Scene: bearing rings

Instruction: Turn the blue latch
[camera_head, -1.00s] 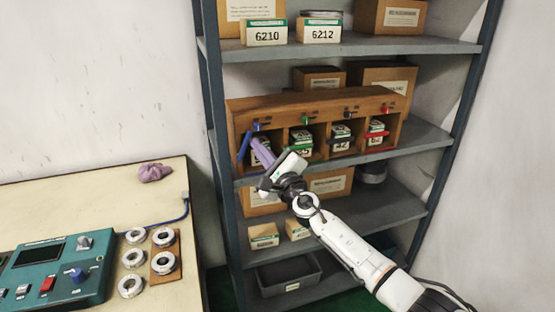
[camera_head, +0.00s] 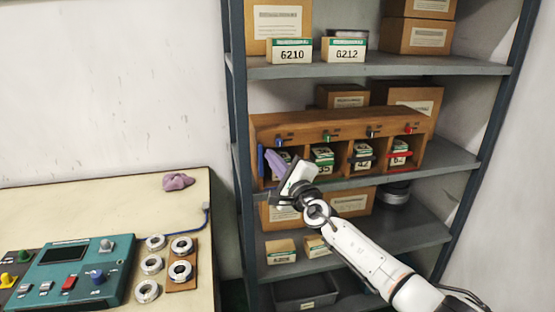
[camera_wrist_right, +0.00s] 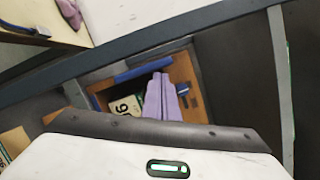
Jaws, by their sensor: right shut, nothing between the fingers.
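The blue latch (camera_head: 261,160) is a blue bar standing about upright along the left edge of the leftmost compartment of a wooden box (camera_head: 300,127). It also shows in the wrist view (camera_wrist_right: 135,73), lying along the compartment's edge. A smaller blue part (camera_head: 279,142) sits above that compartment. My right gripper (camera_head: 272,157), with purple fingers, is shut and empty in front of the leftmost compartment. In the wrist view its fingers (camera_wrist_right: 160,80) are together, between the latch and the smaller blue part, apparently apart from the bar. My left gripper is not in view.
The box stands on a grey metal shelf (camera_head: 440,157). Green, black and red latches (camera_head: 400,154) mark the other compartments, which hold cartons. A table (camera_head: 100,200) at left holds a teal control panel (camera_head: 75,270), metal rings and a purple cloth (camera_head: 178,181).

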